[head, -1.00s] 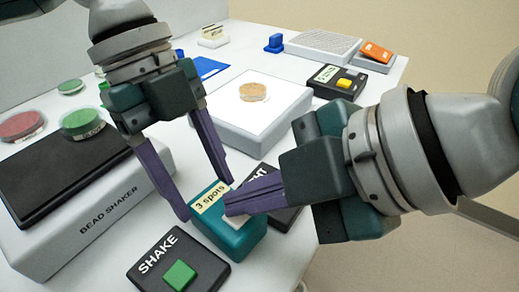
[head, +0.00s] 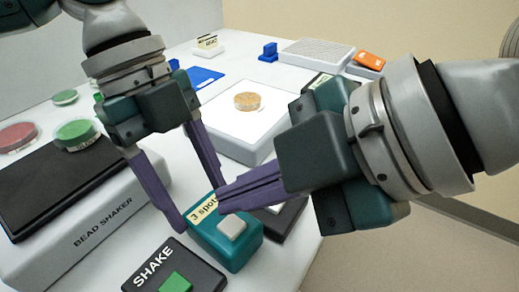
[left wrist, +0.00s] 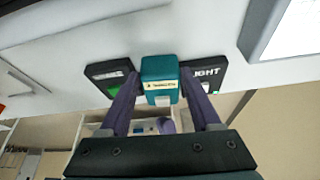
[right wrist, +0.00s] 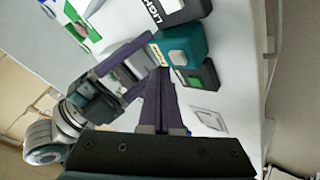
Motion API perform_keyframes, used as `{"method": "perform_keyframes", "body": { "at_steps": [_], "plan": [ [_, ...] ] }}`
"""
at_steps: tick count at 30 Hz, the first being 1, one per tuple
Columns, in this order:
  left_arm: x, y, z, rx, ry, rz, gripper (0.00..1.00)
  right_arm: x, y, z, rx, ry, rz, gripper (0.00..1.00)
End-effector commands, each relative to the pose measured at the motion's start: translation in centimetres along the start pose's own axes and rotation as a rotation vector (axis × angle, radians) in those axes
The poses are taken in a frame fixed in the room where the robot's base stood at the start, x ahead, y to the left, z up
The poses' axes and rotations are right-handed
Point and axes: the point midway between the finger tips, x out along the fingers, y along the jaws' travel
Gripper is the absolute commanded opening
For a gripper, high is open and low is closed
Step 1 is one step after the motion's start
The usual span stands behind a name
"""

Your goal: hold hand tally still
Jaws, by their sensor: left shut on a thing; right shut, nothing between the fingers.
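The hand tally (head: 240,252) is a teal box with a pale label reading "3 spots" and a light grey button (head: 232,227) on top. It stands on the white bench. My left gripper (head: 200,207) has its long purple fingers on either side of the tally and is shut on it. The left wrist view shows the tally (left wrist: 158,70) between these fingers. My right gripper (head: 221,199) is shut and empty. Its fingertips hang just above the tally, beside the button, and hide part of the label. The tally also shows in the right wrist view (right wrist: 186,43).
The black SHAKE box (head: 152,266) with a green button stands close at the tally's left. A black LIGHT box (left wrist: 205,74) stands on its other side. The bead shaker (head: 85,235) is at the left. A lit white plate (head: 222,130) with a dish (head: 248,101) lies behind.

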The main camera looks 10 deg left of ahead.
Motion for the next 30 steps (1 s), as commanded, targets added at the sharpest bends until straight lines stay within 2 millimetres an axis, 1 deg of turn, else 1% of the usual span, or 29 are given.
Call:
{"method": "perform_keyframes", "body": {
  "at_steps": [9, 13, 30],
  "plan": [
    [0.0, 0.0, 0.0, 0.0, 0.0, 0.0, 0.05, -2.3, 1.7, -1.6, -0.003, 0.0, 0.002, 0.0],
    [0.0, 0.0, 0.0, 0.0, 0.0, 0.0, 0.05, -2.9, 2.1, -2.1, -0.002, -0.001, 0.001, 0.0],
    [0.0, 0.0, 0.0, 0.0, 0.0, 0.0, 0.05, -3.1, 2.2, -2.3, 0.0, 0.0, 0.001, 0.0]
  ]
}}
